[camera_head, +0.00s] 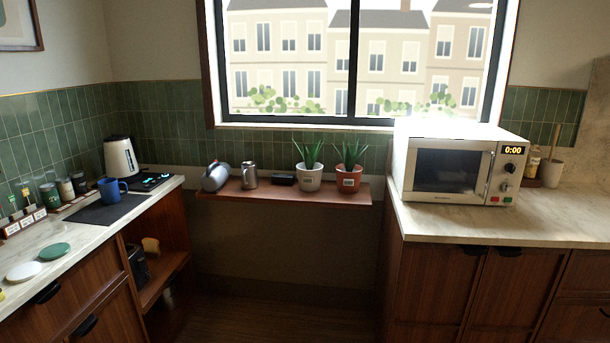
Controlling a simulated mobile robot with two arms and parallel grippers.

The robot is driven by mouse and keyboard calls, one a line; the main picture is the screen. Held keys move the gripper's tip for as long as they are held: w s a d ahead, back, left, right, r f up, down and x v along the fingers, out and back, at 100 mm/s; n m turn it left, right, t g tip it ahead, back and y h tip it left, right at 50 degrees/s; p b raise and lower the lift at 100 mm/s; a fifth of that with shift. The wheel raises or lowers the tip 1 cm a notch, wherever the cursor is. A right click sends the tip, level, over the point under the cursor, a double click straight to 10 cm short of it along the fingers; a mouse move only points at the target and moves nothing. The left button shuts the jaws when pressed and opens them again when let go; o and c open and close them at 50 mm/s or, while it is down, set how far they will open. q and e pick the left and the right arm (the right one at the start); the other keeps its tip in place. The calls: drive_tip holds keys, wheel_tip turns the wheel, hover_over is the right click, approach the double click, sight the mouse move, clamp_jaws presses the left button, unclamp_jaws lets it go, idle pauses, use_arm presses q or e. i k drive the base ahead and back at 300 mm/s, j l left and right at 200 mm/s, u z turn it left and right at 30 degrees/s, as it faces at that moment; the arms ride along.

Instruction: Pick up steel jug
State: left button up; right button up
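A small steel jug (250,175) with a side handle stands upright on the narrow brown shelf (290,197) below the window. Just left of it, a larger silver vessel (214,177) with a dark part lies tilted near the shelf's left end. The two are close together, and both look metallic. Neither of my grippers is in view.
Right of the jug are a small dark box (284,179), a plant in a white pot (308,176) and a plant in a red pot (349,178). The left counter holds a blue mug (109,191) and white kettle (121,157). A microwave (456,166) stands right. Floor between counters looks clear.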

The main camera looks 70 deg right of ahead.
sight(250, 179)
drive_tip(key=z, duration=1.75)
